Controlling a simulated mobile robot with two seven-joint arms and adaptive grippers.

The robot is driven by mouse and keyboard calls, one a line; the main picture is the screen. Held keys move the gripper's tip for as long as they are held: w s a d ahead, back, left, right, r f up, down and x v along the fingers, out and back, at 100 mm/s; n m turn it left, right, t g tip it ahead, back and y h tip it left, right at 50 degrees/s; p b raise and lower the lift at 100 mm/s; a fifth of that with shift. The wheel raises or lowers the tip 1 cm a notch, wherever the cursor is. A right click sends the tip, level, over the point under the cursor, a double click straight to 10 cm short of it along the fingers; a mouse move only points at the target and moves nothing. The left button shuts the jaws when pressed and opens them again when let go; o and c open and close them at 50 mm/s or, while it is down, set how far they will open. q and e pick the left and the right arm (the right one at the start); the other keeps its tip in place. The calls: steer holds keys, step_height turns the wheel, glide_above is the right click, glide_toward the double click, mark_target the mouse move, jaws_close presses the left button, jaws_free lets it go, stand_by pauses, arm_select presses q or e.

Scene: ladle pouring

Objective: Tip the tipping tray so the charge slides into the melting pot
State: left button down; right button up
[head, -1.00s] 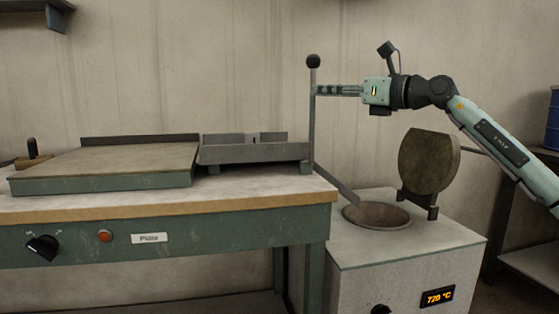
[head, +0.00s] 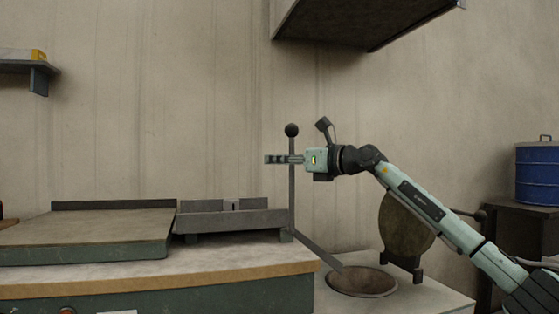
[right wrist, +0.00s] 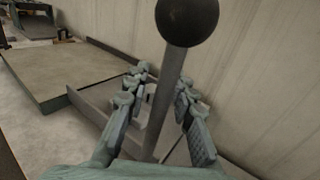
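The tipping tray (head: 235,221) is a grey, low-walled tray lying level at the bench's right end. Its upright lever (head: 292,190) has a black ball knob (head: 292,130), which also shows in the right wrist view (right wrist: 187,20). My right gripper (head: 270,159) is just below the knob, its fingers reaching past the lever. In the right wrist view the fingers (right wrist: 162,82) are open on both sides of the lever, with gaps visible. The melting pot (head: 362,282) is a round opening at lower right, below a sloping chute (head: 322,254). I cannot clearly make out the charge. My left gripper is out of view.
A flat plate (head: 85,230) covers the bench left of the tray. A round lid (head: 405,225) stands tilted behind the pot, partly behind my right arm. A dark hood (head: 365,20) hangs above. A blue drum (head: 538,172) stands at far right.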

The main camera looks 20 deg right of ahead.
steer(key=shift+c, duration=0.4)
jaws_close()
